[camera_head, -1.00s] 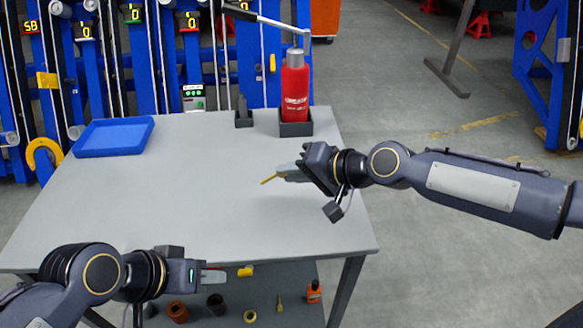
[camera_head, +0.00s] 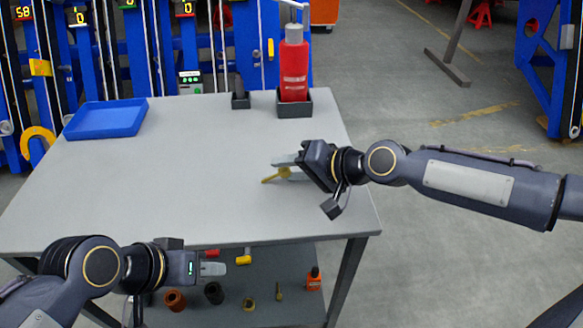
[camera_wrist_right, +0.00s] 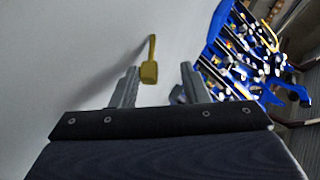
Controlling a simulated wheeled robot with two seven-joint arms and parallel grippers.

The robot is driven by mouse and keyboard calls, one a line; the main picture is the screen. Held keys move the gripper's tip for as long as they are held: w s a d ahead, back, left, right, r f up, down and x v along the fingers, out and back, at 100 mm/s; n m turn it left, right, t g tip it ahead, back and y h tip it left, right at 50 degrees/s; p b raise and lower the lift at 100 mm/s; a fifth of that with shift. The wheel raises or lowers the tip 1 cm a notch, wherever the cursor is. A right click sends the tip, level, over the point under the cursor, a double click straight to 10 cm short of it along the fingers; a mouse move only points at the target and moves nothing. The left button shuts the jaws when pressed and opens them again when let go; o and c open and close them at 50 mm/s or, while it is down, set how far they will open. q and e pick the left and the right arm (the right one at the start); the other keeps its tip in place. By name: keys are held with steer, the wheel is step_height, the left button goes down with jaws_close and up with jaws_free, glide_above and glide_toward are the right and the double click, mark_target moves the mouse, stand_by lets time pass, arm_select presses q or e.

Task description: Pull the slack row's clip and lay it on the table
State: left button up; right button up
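A yellow clip (camera_head: 283,173) is at the grey table's (camera_head: 200,210) right part, at the fingertips of my right gripper (camera_head: 287,165). The right wrist view shows the clip (camera_wrist_right: 149,70) just beyond my right gripper's (camera_wrist_right: 160,82) two spread fingers, nearer the left finger. The clip casts a shadow on the table; whether it lies fully flat I cannot tell. My left gripper (camera_head: 212,268) is low at the table's front edge, with no clip visible in it. Its fingers are seen edge-on, so its opening is unclear.
A blue tray (camera_head: 105,119) is at the table's back left. A red bottle (camera_head: 294,70) stands in a dark holder at the back right, beside a small dark block (camera_head: 240,100). Blue chassis rows with displays stand behind. Small parts lie on the lower shelf. The table's middle is clear.

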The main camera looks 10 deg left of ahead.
steer(key=shift+p+v, duration=0.8)
steer(key=shift+v, duration=3.15)
steer(key=shift+a, duration=0.1)
